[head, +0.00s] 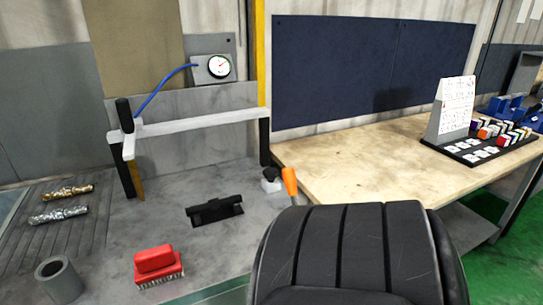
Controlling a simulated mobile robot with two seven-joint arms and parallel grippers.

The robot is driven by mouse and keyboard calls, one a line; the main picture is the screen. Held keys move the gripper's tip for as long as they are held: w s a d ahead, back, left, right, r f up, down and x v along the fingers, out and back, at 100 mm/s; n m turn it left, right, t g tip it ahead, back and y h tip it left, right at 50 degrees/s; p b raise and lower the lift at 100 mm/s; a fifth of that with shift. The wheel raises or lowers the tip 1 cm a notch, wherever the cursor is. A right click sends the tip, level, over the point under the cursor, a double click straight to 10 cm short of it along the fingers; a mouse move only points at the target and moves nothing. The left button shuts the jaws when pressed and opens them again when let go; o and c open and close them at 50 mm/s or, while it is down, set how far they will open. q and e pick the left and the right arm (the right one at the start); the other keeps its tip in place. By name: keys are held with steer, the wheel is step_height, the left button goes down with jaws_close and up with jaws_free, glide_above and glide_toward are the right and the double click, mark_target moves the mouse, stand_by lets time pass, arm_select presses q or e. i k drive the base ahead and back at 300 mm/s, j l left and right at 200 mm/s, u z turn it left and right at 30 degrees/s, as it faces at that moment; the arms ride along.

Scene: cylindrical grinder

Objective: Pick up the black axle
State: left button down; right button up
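No clear black axle can be made out. A black piece with a long bar and raised blocks (214,210) lies on the grey machine bed (150,225) near the middle; I cannot tell whether it is an axle or a holder. Two stepped metal shafts lie side by side on the slatted area at the left: a copper-brown one (68,193) and a silver one (58,214). Neither of my grippers is in view.
A red brush (157,265) and grey cup (59,279) stand at the front left. A white-barred frame (195,122) rises behind the black piece. An orange-handled lever (290,183) stands to its right. A large black ribbed shape (350,255) blocks the foreground. The wooden bench (370,165) is mostly clear.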

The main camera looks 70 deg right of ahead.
mark_target(215, 205)
steer(key=z, duration=1.7)
